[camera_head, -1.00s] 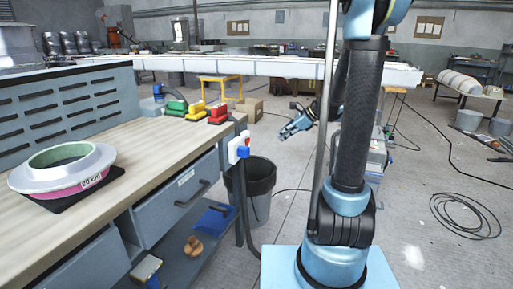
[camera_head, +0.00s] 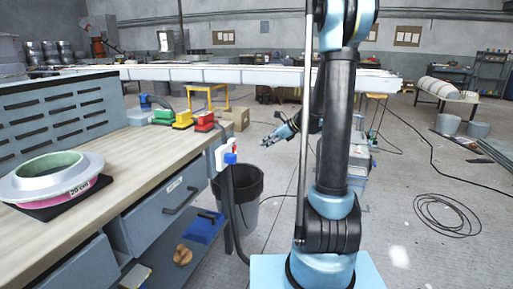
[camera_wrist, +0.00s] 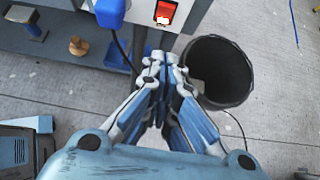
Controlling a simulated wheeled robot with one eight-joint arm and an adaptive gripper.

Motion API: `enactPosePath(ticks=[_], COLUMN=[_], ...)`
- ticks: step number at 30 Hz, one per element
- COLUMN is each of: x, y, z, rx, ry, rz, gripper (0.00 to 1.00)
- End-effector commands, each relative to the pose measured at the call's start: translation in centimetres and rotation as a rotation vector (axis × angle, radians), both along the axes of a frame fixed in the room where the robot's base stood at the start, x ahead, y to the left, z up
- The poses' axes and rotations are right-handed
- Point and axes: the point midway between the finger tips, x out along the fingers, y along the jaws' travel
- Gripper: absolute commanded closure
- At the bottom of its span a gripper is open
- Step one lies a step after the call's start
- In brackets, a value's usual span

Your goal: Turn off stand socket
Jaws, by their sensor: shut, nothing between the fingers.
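The stand socket (camera_head: 222,158) is a white box at the front right corner of the workbench, with a red switch (camera_head: 235,147) and a blue plug (camera_head: 231,158). In the wrist view the red rocker switch (camera_wrist: 165,12) shows at the top edge, on the socket's white face (camera_wrist: 184,15), with the blue plug (camera_wrist: 111,10) to its left. The socket's upper part is cut off there. My gripper (camera_head: 266,141) is to the right of the socket, apart from it. In the wrist view my gripper (camera_wrist: 165,60) is shut and empty, its fingertips below the switch in the picture.
A dark bin (camera_head: 240,190) stands on the floor beside the bench, and its open top (camera_wrist: 215,70) is right of my fingers. The workbench (camera_head: 135,160) carries a ring-shaped mould (camera_head: 52,177) and coloured clamps (camera_head: 182,119). A cable (camera_head: 233,205) hangs below the socket. Floor to the right is mostly clear.

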Motion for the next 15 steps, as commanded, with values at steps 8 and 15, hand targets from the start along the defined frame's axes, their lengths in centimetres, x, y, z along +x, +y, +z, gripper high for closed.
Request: enactPosePath(ticks=[8,15], x=[1.2,2.2], y=[3.5,6.4], z=[-2.8,-5.2], rx=[-0.001,0.000], ry=[0.000,0.000], rz=[0.004,0.004], gripper=[1.00,1.00])
